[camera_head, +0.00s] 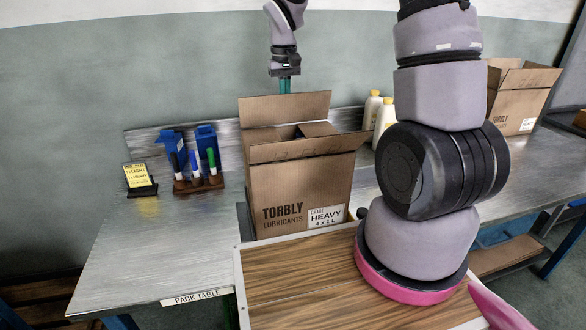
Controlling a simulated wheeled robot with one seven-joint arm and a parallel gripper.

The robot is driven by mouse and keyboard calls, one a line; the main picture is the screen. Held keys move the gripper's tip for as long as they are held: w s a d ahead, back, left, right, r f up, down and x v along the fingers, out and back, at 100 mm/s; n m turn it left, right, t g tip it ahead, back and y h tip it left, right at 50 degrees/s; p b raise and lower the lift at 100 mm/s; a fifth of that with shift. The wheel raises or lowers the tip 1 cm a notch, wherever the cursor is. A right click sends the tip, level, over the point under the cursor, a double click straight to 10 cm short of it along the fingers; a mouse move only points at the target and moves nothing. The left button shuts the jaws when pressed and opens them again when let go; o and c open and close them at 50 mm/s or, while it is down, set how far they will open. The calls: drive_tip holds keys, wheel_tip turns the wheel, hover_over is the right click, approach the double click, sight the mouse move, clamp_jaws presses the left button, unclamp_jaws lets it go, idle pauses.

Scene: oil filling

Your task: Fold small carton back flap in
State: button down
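The brown carton (302,190), printed "TORBLY LUBRICANTS" and "HEAVY 4 x 1 L", stands on the table behind the wood-topped surface. Its back flap (285,109) stands up and leans slightly back. Its front flap (309,148) sticks out toward me, and a side flap (317,129) shows at the right of the opening. Something dark blue shows inside, mostly hidden. My gripper (285,86) points down at the back flap's top edge, apparently behind it. Its teal fingers show as one narrow strip and their tips are hidden. I cannot tell whether it touches the flap.
A second open carton (519,103) stands at the right. White bottles with yellow caps (384,116) stand between the cartons. Left are blue boxes (174,150), a marker holder (198,182) and a yellow note stand (139,178). The pack table's (150,255) front left is clear.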

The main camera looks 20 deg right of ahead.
drive_tip(key=s, duration=0.7)
drive_tip(key=shift+s, duration=0.2)
wheel_tip(320, 180, down, 3)
drive_tip(key=shift+r, duration=0.2)
idle(0.3)
wheel_tip(320, 180, up, 11)
idle(0.4)
